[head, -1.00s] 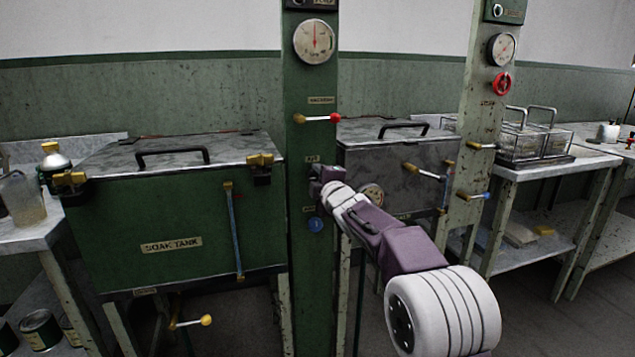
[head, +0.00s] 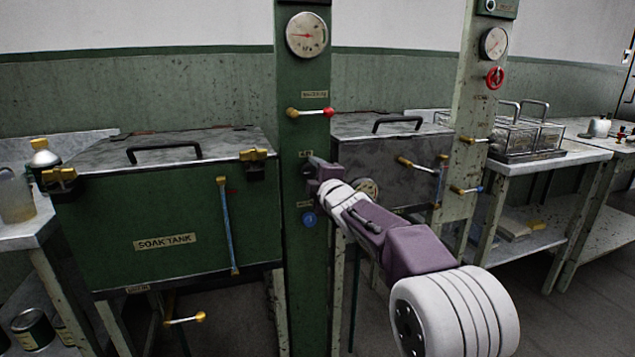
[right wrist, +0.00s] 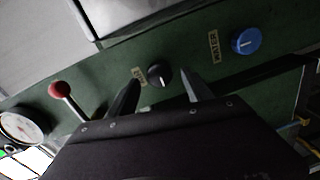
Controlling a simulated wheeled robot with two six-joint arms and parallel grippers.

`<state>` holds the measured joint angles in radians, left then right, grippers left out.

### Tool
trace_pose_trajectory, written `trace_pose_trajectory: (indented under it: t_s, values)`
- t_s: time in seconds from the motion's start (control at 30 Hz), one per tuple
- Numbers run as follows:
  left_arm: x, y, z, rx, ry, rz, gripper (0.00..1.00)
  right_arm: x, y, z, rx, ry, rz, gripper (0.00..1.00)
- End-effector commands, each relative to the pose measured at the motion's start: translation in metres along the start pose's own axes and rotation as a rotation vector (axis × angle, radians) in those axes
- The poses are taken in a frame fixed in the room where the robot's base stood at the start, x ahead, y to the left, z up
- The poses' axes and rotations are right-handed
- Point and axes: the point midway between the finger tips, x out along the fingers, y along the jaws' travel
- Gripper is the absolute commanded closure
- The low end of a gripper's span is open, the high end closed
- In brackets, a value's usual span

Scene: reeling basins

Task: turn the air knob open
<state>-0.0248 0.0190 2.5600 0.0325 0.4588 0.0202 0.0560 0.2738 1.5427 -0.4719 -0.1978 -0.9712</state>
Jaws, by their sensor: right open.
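The air knob is a small dark round knob (right wrist: 159,77) with a pale mark, beside a tan label on the green post (head: 303,260). In the right wrist view it sits between the two fingertips of my right gripper (right wrist: 160,82), with a gap on each side. In the head view my right gripper (head: 314,170) is at the post just below the upper small label, and it largely hides the knob. The gripper is open and holds nothing. My left gripper is not in view.
A blue knob (right wrist: 246,41) labelled water is close by; it also shows below my gripper in the head view (head: 309,219). A red-tipped lever (head: 311,112) and a gauge (head: 306,36) are above. The green soak tank (head: 165,215) stands left, a grey tank (head: 395,165) right.

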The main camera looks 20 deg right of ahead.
Motion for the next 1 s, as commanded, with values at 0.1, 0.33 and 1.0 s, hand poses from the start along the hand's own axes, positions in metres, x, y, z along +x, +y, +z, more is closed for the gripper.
trace_pose_trajectory:
  t_s: [0.1, 0.33, 1.0]
  values:
    - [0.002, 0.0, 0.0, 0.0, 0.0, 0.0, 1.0, -0.027, 0.001, 0.0, 0.0, -0.001, 0.001, 0.41]
    - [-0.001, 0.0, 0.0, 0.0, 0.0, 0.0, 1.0, -0.061, 0.0, 0.0, -0.001, -0.001, -0.001, 0.41]
    - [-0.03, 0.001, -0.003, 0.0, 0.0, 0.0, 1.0, -0.136, -0.192, 0.005, 0.408, -0.214, -0.538, 0.41]
